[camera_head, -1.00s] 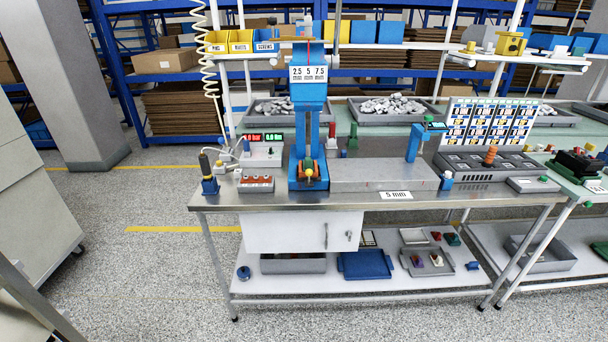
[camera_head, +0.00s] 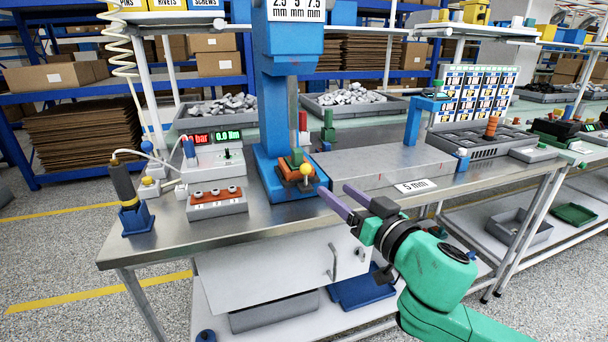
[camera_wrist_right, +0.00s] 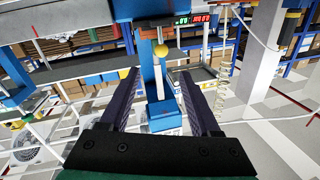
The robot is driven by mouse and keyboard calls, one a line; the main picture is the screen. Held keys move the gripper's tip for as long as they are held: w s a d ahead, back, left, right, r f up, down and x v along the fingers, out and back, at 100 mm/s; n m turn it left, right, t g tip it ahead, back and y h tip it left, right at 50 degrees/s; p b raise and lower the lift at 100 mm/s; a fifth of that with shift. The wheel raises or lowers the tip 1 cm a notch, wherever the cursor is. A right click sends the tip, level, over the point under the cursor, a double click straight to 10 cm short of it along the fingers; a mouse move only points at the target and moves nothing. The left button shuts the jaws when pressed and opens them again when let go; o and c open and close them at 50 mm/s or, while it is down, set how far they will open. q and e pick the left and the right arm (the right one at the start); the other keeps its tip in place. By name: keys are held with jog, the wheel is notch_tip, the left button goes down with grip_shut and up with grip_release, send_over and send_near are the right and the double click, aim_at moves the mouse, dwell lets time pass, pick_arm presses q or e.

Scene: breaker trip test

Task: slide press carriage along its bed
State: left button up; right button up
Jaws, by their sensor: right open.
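The blue press (camera_head: 273,110) stands on the steel workbench, with a sign reading 2.5, 5 and 7.5 mm at its top. At its foot is a small carriage with orange and green parts (camera_head: 291,170) and a yellow ball knob (camera_head: 306,169). A flat grey bed (camera_head: 385,165) lies to its right, with a 5 mm label (camera_head: 415,186) at its front edge. My right gripper (camera_head: 335,189) is open and empty, in front of the knob and apart from it. The right wrist view shows the knob (camera_wrist_right: 161,50) ahead between the fingers. My left gripper is not in view.
A dark hand tool (camera_head: 127,187) stands at the bench's left. A blue post (camera_head: 415,122) rises behind the bed. A white cabinet hangs below the bench.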

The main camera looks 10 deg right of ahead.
aim_at(309, 171)
jog(key=p+x, duration=0.2)
jog(key=x, duration=1.1)
jog(key=shift+a+f+p, duration=0.15)
jog(key=shift+p, duration=0.15)
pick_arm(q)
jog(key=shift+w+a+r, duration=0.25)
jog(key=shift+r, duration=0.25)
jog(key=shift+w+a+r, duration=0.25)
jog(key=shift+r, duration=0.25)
pick_arm(e)
grip_shut()
